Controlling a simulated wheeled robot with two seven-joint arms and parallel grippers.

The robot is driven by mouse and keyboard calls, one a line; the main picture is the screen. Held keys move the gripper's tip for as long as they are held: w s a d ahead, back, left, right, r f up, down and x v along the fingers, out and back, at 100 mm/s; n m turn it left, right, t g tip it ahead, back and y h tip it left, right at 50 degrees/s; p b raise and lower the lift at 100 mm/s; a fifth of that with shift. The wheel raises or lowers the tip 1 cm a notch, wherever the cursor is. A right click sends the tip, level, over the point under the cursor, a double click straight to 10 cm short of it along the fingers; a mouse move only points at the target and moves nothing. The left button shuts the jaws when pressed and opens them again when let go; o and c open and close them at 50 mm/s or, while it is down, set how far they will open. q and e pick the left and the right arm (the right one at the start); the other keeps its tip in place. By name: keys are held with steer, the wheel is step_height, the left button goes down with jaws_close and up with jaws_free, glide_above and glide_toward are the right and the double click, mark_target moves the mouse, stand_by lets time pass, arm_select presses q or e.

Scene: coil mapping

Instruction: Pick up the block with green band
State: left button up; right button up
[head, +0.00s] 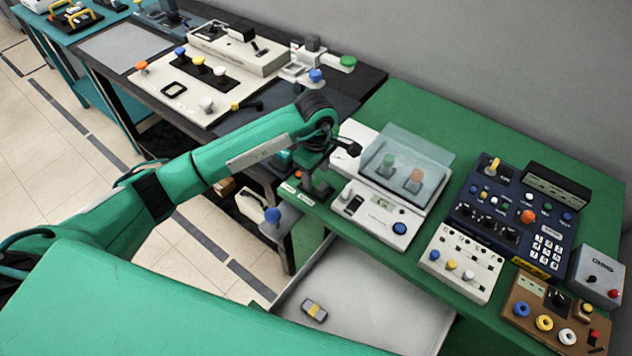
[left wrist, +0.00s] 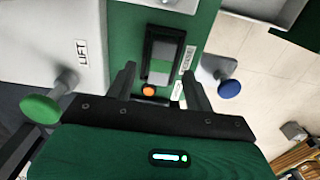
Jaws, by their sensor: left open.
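In the left wrist view a grey block with a green band (left wrist: 160,66) appears to sit in a black frame on the green bench. My left gripper (left wrist: 159,78) is open, with one finger on each side of the frame's near end; nothing shows held. In the head view my left gripper (head: 316,186) hangs over the bench's left front edge and hides most of that spot. A small grey block with a yellow band (head: 314,310) lies in the pale open drawer below. My right gripper is not in view.
An orange button (left wrist: 148,91) lies between my fingers. A green knob (left wrist: 40,108) beside a LIFT label and a blue knob (left wrist: 229,88) flank the gripper. A clear-lidded device (head: 378,215) stands close right of it. A dark blue control panel (head: 515,215) is farther right.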

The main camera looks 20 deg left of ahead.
mark_target(316, 185)
arm_select(q)
steer(key=shift+s+f, duration=0.1)
steer(key=shift+f, duration=1.2)
steer(key=c, duration=1.1)
steer(key=shift+c, duration=0.2)
